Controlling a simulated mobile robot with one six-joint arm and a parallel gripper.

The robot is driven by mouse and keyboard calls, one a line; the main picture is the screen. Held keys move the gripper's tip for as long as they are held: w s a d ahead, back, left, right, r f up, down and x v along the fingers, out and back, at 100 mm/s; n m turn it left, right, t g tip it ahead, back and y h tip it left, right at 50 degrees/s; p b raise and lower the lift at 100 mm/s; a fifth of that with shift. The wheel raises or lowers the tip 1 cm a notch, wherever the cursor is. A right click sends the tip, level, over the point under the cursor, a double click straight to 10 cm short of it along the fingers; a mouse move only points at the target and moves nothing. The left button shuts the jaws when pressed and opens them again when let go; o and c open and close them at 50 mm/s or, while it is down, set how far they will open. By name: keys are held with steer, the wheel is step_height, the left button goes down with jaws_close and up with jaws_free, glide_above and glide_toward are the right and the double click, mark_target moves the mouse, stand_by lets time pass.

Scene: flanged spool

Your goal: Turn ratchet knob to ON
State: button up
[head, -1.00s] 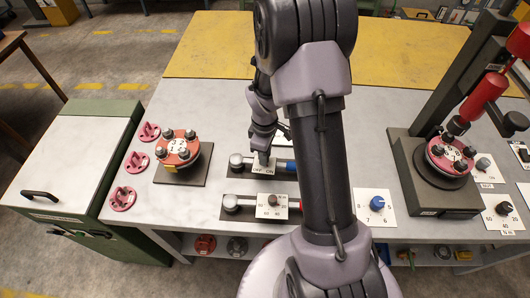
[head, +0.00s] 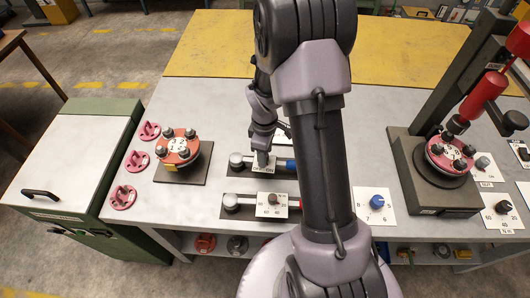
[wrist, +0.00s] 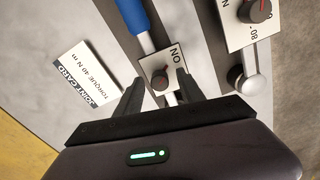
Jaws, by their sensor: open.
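The ratchet knob (wrist: 160,82) is a small dark knob with a red mark on a white plate reading "ON" (wrist: 174,55). In the wrist view it lies just ahead of my gripper (wrist: 160,84), between the two fingers. The fingers are open, one on each side of the knob; I cannot tell whether either touches it. The head view shows my gripper (head: 263,157) pointing down over the plate (head: 258,167) of the upper, blue-handled wrench (head: 285,166). The knob is hidden there by my gripper.
A second wrench with a numbered plate and knob (head: 272,199) lies just in front. A red flanged spool (head: 178,148) stands left, beside pink fittings (head: 124,197). A blue dial (head: 377,201) and a press stand (head: 429,190) are right. A torque card (wrist: 84,72) lies nearby.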

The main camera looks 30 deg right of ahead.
step_height(320, 180, up, 18)
steer(key=p, duration=0.5)
steer(key=shift+s+f, duration=0.15)
steer(key=shift+f, duration=0.1)
steer(key=shift+a, duration=0.1)
steer(key=s+a+r+m+t+y+b, duration=0.2)
steer(key=s+a+m+t+b, duration=0.3)
steer(key=s+a+m+b, duration=0.7)
steer(key=s+a+b, duration=0.1)
steer(key=s+a, duration=0.3)
steer(key=s, duration=0.1)
steer(key=shift+a+r+m+t, duration=0.15)
steer(key=shift+r+m+t, duration=0.15)
steer(key=shift+r+m, duration=0.1)
